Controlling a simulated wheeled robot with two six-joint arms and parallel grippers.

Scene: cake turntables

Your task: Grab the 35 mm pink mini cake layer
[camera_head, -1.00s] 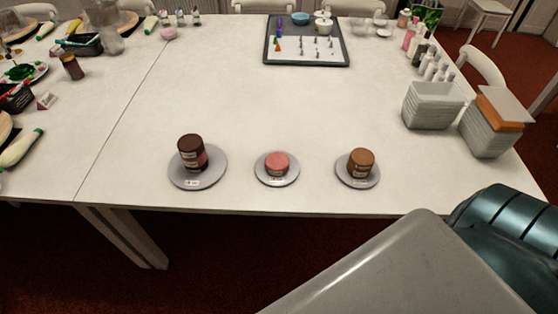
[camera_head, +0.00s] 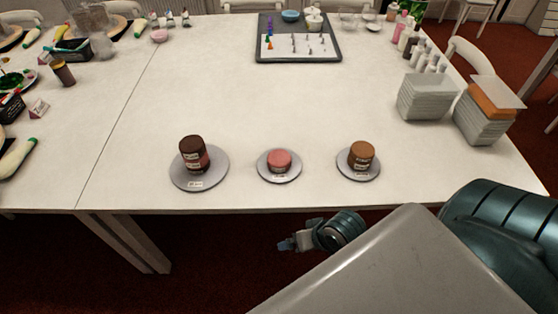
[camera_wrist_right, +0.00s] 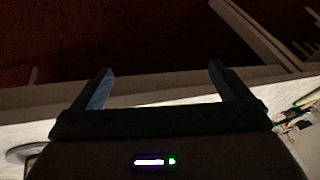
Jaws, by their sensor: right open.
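The pink mini cake layer (camera_head: 280,158) sits on the middle grey turntable (camera_head: 291,175) near the table's front edge. A taller dark brown cake (camera_head: 191,145) with a pinkish lower band stands on the left turntable (camera_head: 216,172). A brown cake (camera_head: 361,150) stands on the right turntable (camera_head: 345,172). My right gripper (camera_head: 285,245) is in front of and below the table edge, apart from the cakes. Its fingers stand wide apart and empty in the wrist view (camera_wrist_right: 160,85). My left gripper is out of view.
White container stacks (camera_head: 426,98) stand at the table's right side, next to an orange-banded stack (camera_head: 486,112). A grey tray (camera_head: 260,52) with small tips lies at the back. The table's middle is clear. The table's front edge lies between my right gripper and the turntables.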

